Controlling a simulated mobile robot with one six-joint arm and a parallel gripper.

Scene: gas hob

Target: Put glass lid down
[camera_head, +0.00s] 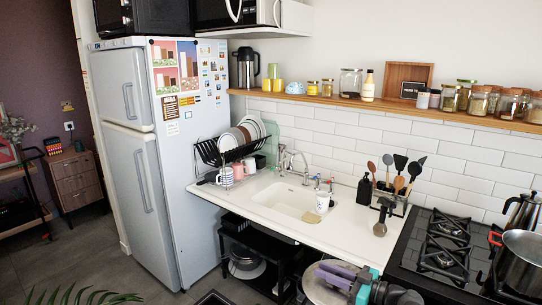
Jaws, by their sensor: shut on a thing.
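My gripper (337,276) is at the bottom centre, in front of the counter edge. Its fingers are shut on the glass lid (316,294), a round, pale, see-through disc with a thin rim. The lid is held in the air and appears tilted, and its lower part is cut off by the bottom of the picture. The fingers and my wrist hide part of it, including the place where it is gripped.
The white counter (262,193) with a sink (294,200) lies behind my gripper. The black gas hob (417,247) is to the right, with a steel pot (522,265) and a moka pot (522,211). A utensil holder (390,200) and soap bottle (364,189) stand near the wall.

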